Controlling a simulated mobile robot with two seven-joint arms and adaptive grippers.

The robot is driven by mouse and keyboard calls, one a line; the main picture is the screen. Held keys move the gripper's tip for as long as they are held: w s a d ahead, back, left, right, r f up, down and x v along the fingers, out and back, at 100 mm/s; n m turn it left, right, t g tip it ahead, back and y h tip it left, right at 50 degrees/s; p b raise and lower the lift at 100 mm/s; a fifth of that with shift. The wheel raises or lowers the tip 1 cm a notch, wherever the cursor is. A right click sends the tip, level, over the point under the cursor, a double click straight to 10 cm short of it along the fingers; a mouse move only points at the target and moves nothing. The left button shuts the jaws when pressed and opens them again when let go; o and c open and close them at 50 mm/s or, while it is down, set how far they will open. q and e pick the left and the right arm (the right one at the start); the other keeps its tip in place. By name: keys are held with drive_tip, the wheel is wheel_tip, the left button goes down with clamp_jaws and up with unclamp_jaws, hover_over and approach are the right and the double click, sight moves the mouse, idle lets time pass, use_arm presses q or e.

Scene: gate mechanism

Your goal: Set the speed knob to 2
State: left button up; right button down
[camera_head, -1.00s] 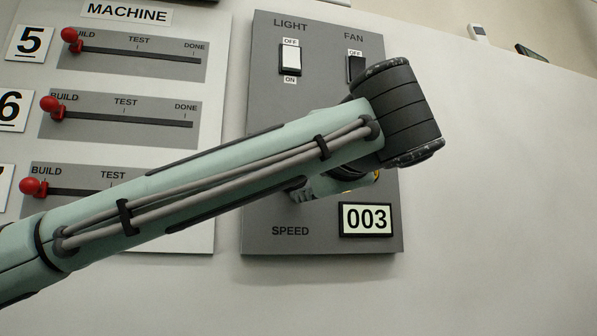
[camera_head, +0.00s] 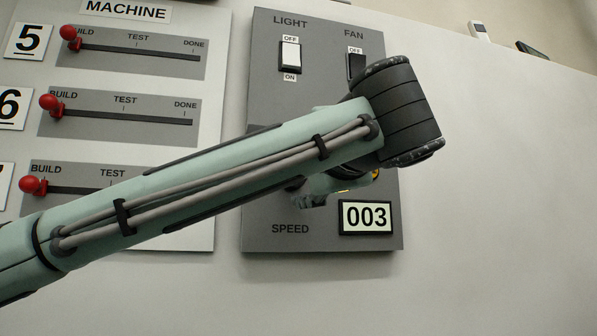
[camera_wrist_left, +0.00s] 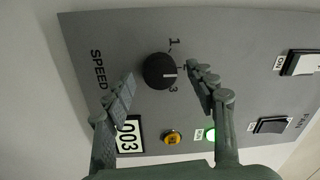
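The black speed knob (camera_wrist_left: 159,71) sits on the grey panel in the left wrist view. Its white pointer line faces right in that picture, between the 1 and 3 marks. The 2 mark is mostly hidden by a finger. My left gripper (camera_wrist_left: 161,73) is open, with one finger on each side of the knob. I see gaps between the fingers and the knob, though depth is hard to judge. In the head view my left arm hides the knob, and only part of the left gripper (camera_head: 318,195) shows below the arm. My right gripper is not in view.
The display (camera_head: 366,217) reads 003. The light switch (camera_head: 290,56) and the fan switch (camera_head: 356,66) are above on the same panel. Red sliders (camera_head: 52,103) are at left.

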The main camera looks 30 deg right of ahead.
use_arm(q)
drive_tip(key=v, duration=0.7)
drive_tip(key=shift+s, duration=0.3)
idle(1.1)
